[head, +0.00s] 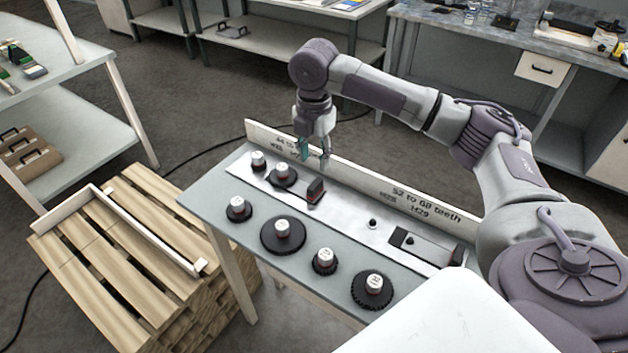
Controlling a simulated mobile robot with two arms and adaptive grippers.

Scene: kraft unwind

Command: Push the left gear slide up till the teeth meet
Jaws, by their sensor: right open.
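The left gear slide (297,183) sits on a long pale plate on the bench, with a block that has a red face (316,188) at its right end. My right gripper (315,158) points down above the back of the plate, behind the red-faced block. It is open and looks empty, apart from the block. My left gripper is out of view.
A lettered board (365,182) runs along the bench's back edge. Several loose black gears, including a large one (282,236), stand along the front. A second slide (426,247) and a small peg (372,223) are to the right. A wooden pallet stack (120,260) stands left.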

